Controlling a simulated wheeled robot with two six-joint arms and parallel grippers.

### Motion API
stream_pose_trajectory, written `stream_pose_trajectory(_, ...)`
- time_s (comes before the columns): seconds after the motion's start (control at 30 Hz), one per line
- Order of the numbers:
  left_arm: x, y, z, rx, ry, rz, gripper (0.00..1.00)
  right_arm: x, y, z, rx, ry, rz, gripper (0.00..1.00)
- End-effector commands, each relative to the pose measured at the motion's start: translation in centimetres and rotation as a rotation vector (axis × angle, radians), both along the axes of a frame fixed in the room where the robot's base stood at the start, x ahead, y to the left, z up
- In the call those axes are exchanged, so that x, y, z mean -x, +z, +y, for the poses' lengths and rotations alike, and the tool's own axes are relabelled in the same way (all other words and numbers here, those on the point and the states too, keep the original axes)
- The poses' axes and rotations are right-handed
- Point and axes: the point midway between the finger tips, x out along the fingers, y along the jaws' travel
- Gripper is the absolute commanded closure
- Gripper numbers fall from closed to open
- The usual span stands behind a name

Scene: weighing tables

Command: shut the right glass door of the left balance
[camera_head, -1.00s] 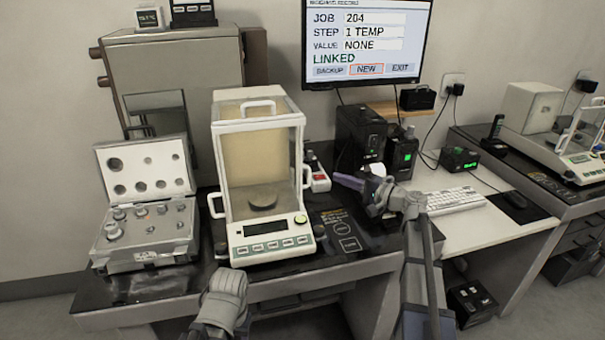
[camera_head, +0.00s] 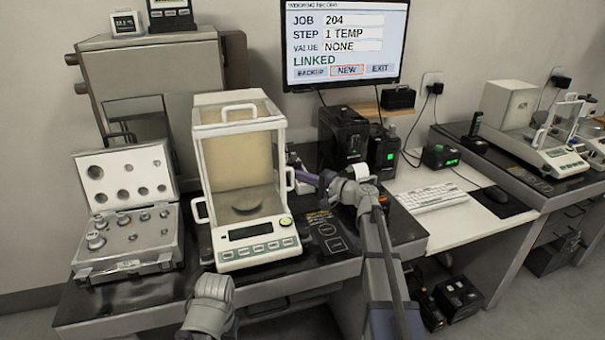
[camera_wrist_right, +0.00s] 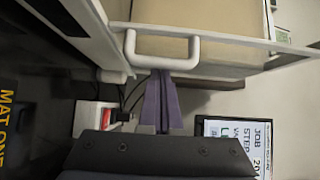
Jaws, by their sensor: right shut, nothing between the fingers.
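The left balance (camera_head: 242,116) stands on the dark table in the head view, with a glass draft shield and a round pan (camera_head: 247,208) inside. The right glass door's white handle (camera_head: 291,180) sticks out from its right side; it seems set farther back than the left door's handle (camera_head: 199,210). In the right wrist view the handle (camera_wrist_right: 162,61) is a white loop. My right gripper (camera_head: 306,176) is shut and empty beside the handle. Its purple fingertips (camera_wrist_right: 162,78) overlap the handle's bar in the wrist view; I cannot tell whether they touch. My left gripper is out of view.
An open case of weights (camera_head: 125,238) stands left of the balance. Black boxes (camera_head: 343,135) and a monitor (camera_head: 342,45) are behind my right gripper. A keyboard (camera_head: 433,197) lies on the white desk to the right. Another balance (camera_head: 540,152) stands far right.

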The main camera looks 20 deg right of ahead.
Motion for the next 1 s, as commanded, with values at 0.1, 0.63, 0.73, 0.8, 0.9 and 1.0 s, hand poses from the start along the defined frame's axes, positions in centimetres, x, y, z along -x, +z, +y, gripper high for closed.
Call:
stream_pose_trajectory(0.1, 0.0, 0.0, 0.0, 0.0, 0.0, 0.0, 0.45, 0.9, 0.0, 0.1, 0.0, 0.0, 0.0, 1.0)
stream_pose_trajectory(0.63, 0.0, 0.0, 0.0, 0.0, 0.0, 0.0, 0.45, 1.7, 0.0, 0.1, 0.0, 0.0, 0.0, 1.0)
stream_pose_trajectory(0.73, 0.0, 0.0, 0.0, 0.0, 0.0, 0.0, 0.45, 3.1, 0.0, 0.1, 0.0, -0.001, 0.0, 1.0)
stream_pose_trajectory(0.8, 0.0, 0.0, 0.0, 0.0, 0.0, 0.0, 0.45, 4.7, 0.0, 0.2, 0.0, 0.0, 0.0, 1.0)
stream_pose_trajectory(0.9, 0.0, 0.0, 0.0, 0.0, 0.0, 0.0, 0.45, 7.1, 0.0, 0.1, 0.0, -0.002, 0.0, 1.0)
stream_pose_trajectory(1.0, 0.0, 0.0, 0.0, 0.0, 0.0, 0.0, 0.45, 9.0, 0.0, 0.0, 0.0, 0.0, 0.0, 1.0)
